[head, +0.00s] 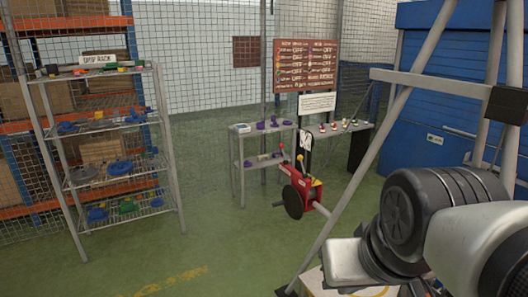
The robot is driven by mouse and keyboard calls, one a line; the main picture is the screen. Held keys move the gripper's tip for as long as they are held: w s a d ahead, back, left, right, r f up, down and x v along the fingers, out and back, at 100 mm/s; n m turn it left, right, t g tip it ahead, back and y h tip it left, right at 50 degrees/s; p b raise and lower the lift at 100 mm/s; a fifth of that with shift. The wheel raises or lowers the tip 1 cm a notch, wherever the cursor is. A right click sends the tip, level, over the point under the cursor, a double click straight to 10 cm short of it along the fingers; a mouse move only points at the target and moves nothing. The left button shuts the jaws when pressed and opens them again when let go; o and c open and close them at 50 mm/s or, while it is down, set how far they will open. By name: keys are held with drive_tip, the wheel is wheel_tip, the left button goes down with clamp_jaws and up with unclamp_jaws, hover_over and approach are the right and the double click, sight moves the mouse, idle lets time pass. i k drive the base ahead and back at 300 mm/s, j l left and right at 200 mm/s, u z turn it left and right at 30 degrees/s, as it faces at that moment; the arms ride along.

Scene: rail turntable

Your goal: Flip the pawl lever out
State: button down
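A red winch-like machine (301,186) stands on the green floor near the middle of the head view. It has a dark round wheel (292,202) on its front left and a small yellow part (316,182) on top. My arm fills the lower right, apart from the machine in the picture. My gripper's fingers do not show.
A metal frame leg (335,205) slants down between the machine and my arm. A wire rack (122,193) with parts stands at left. A grey shelf (240,165) and a side table (340,130) stand behind the machine. Open green floor (220,240) lies left of it.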

sight(299, 157)
drive_tip(key=i+j+u, duration=0.35)
drive_tip(key=i, duration=0.3)
drive_tip(key=i+u, duration=0.35)
drive_tip(key=i, duration=0.3)
drive_tip(key=i+z, duration=0.2)
drive_tip(key=i, duration=0.25)
drive_tip(key=i+j+z, duration=0.2)
drive_tip(key=i, duration=0.25)
drive_tip(key=i+j+z, duration=0.2)
drive_tip(key=i, duration=0.25)
drive_tip(key=i+j+z, duration=0.5)
drive_tip(key=i, duration=0.15)
